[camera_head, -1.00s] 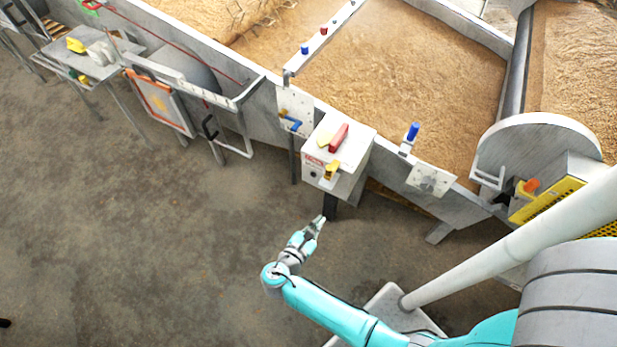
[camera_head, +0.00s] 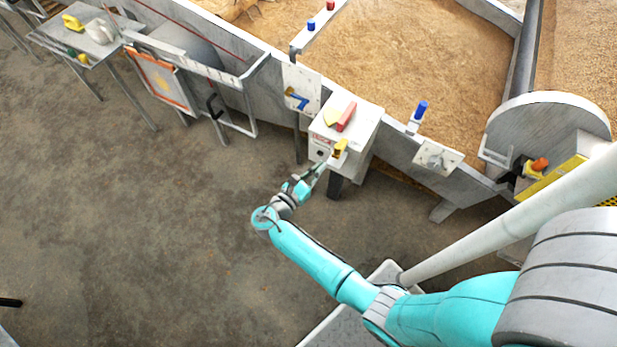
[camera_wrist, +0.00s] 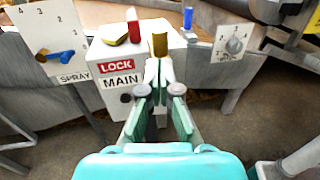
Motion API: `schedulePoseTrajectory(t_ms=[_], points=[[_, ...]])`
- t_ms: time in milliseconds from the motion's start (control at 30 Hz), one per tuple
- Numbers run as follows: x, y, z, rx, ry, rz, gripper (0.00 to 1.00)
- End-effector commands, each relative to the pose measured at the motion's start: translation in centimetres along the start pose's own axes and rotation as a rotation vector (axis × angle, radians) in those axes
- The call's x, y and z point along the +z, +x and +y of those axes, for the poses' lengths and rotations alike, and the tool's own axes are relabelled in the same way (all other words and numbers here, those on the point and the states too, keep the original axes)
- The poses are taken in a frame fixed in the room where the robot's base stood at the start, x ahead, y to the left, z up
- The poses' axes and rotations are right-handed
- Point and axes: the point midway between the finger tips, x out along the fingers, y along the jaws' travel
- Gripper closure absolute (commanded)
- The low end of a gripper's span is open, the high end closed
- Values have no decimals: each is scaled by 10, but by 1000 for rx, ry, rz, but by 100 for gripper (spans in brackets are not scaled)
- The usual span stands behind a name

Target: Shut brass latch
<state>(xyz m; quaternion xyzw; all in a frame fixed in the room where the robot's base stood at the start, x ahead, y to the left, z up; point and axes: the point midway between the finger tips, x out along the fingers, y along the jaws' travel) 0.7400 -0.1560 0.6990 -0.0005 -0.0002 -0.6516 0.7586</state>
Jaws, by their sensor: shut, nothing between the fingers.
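The brass latch (camera_head: 340,148) sticks up at the front edge of a white box (camera_head: 350,130). In the wrist view the latch (camera_wrist: 159,46) stands just beyond my fingertips, on the box front (camera_wrist: 120,75) labelled LOCK and MAIN. My gripper (camera_head: 316,170) is shut and empty in front of the box; in the wrist view its fingertips (camera_wrist: 159,88) point at the latch. Part of the box front and the latch's lower end are hidden behind my fingers. I cannot tell whether the fingertips touch the latch.
A red block (camera_head: 346,116) and a yellowish wedge (camera_head: 331,116) are on the box top. A SPRAY panel with a blue handle (camera_wrist: 62,55) is left of the box. A dial panel (camera_wrist: 233,43) and blue lever (camera_head: 420,110) are to the right.

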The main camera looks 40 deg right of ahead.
Motion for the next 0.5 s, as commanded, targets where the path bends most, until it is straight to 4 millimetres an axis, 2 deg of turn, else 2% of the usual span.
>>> schedulePoseTrajectory(t_ms=[200,500], points=[[0,35,-1,-3,0,1,100],[0,55,0,0,0,1,100]])
